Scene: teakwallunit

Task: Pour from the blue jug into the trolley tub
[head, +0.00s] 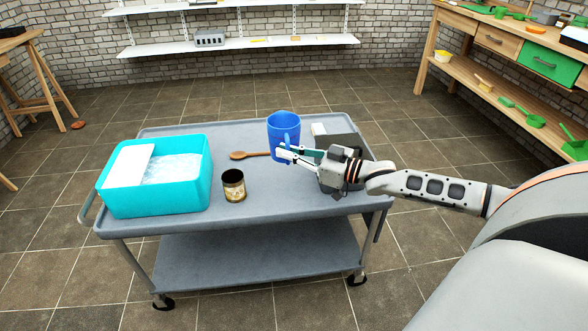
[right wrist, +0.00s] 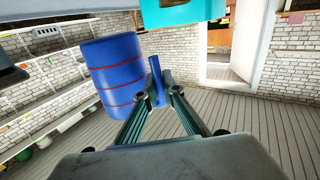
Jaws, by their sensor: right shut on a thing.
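The blue jug (head: 284,125) is upright near the back edge of the trolley, its open mouth facing up. I cannot tell whether its base touches the trolley top. My right gripper (head: 283,154) is shut on the jug's handle, on the near side of the jug. In the right wrist view the jug (right wrist: 112,72) shows thin red lines, and its handle (right wrist: 157,78) stands between my fingertips (right wrist: 158,94). The turquoise trolley tub (head: 160,198) stands at the trolley's left end, apart from the jug. It holds something pale and glassy. My left gripper is not in view.
A dark open tin (head: 233,186) stands between the tub and my right gripper. A wooden spoon (head: 250,155) lies behind it. A dark flat item (head: 340,142) and a white block (head: 318,129) lie right of the jug. The trolley's grey top (head: 280,195) is clear at the front.

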